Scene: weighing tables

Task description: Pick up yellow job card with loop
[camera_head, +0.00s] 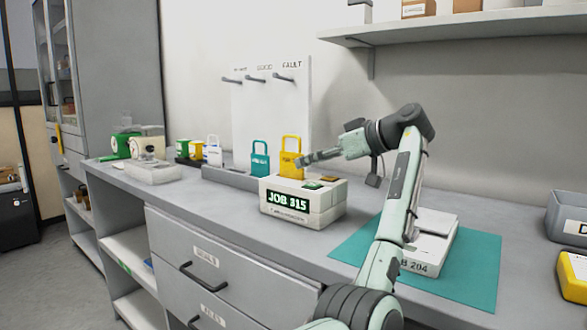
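The yellow job card with loop (291,165) stands upright in a grey rack on the counter, shaped like a padlock with its loop on top.
A white box with a JOB 315 display (325,202) stands just in front of the rack. A teal mat (478,268) carries a white JOB 204 box (440,245), partly behind my arm. A pegboard with hooks (238,110) is behind. A clear tray (150,172) lies left.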

